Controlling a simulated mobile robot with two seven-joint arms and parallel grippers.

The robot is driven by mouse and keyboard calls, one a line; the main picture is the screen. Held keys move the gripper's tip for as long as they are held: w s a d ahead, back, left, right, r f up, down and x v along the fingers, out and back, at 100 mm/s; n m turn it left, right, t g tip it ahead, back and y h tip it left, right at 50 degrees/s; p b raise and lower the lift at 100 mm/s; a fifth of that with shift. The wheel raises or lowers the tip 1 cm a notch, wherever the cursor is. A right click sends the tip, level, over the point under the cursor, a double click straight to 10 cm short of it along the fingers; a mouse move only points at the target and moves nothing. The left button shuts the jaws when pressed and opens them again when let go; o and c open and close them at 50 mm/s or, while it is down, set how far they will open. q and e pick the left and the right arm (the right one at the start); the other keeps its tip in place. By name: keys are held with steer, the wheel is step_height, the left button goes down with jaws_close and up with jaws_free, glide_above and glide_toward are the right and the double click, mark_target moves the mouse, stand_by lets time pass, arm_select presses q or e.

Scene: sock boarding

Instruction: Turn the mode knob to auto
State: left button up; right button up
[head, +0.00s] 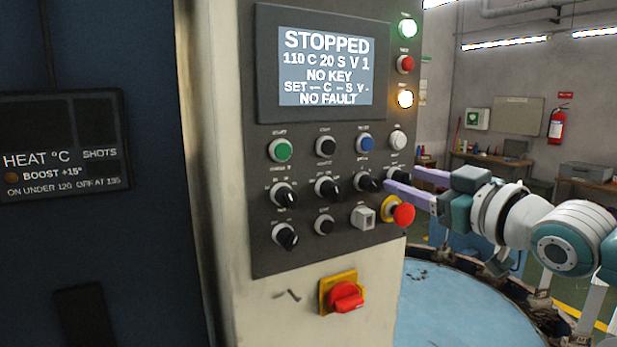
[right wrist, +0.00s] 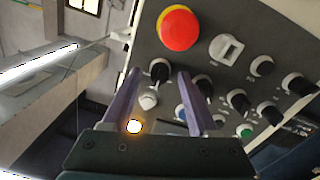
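The grey control panel (head: 300,240) carries several black rotary knobs with white pointers. Their labels are too small to read, so I cannot tell which is the mode knob. The rightmost knob of the upper knob row (head: 397,173) is partly behind my right gripper (head: 402,178). In the right wrist view this knob (right wrist: 159,71) shows between the two purple fingertips of the open right gripper (right wrist: 160,73). I cannot tell whether the fingers touch it. Other knobs are the upper left one (head: 283,195), its neighbour (head: 327,189) and the lower left one (head: 285,236). My left gripper is not in view.
A red emergency stop (head: 403,214) sits just below the right fingers. A key switch (head: 362,217) is beside it. The screen (head: 325,68) reads STOPPED, NO KEY, NO FAULT. A red main switch (head: 345,297) is lower down. A blue round table (head: 450,305) lies to the right.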

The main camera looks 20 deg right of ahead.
jaws_close()
stand_by(0.3)
steer(key=shift+m, duration=0.3)
steer(key=m, duration=0.4)
steer(key=shift+p, duration=0.35)
steer(key=m, duration=0.3)
steer(key=shift+m, duration=0.7)
jaws_free()
